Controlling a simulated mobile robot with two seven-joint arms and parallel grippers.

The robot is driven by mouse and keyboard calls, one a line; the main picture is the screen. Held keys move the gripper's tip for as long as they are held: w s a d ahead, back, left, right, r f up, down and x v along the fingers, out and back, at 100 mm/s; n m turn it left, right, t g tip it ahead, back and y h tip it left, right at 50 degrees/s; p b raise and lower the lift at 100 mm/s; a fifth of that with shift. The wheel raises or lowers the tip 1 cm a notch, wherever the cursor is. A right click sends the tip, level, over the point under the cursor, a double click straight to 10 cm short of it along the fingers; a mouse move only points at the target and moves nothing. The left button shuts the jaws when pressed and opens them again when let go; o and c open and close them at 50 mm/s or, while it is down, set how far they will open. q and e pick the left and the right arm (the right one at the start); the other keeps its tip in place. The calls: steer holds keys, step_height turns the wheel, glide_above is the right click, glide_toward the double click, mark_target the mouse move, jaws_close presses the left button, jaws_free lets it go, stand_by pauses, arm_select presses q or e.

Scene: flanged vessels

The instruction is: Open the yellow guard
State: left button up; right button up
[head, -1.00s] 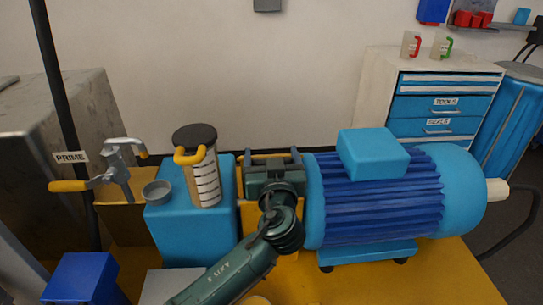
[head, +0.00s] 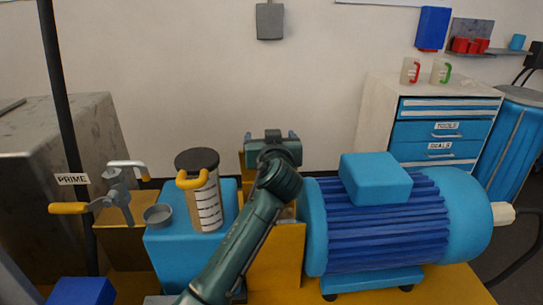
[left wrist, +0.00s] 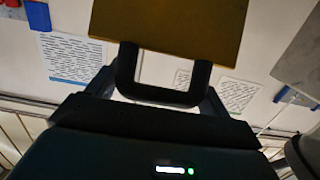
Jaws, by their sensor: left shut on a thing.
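The yellow guard (left wrist: 170,22) fills the top of the left wrist view as a flat panel with a dark U-shaped handle (left wrist: 165,80). My left gripper (left wrist: 158,92) is shut on this handle, with a finger at each side. In the head view my left gripper (head: 270,137) is raised above the gap between the blue pump block (head: 187,245) and the blue motor (head: 390,220). Only a strip of the guard (head: 247,162) shows beside the gripper there; most is hidden. A yellow panel (head: 278,262) stands below, partly behind my arm. My right gripper is not in view.
A drawer cabinet (head: 437,125) stands behind the motor.

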arm_select(q)
steer(key=shift+w+f, duration=0.15)
steer(key=shift+w, duration=0.55)
steer(key=shift+a+f, duration=0.1)
steer(key=shift+f, duration=0.05)
steer(key=o, duration=1.3)
steer(key=shift+w, duration=0.15)
steer(key=shift+o, duration=0.2)
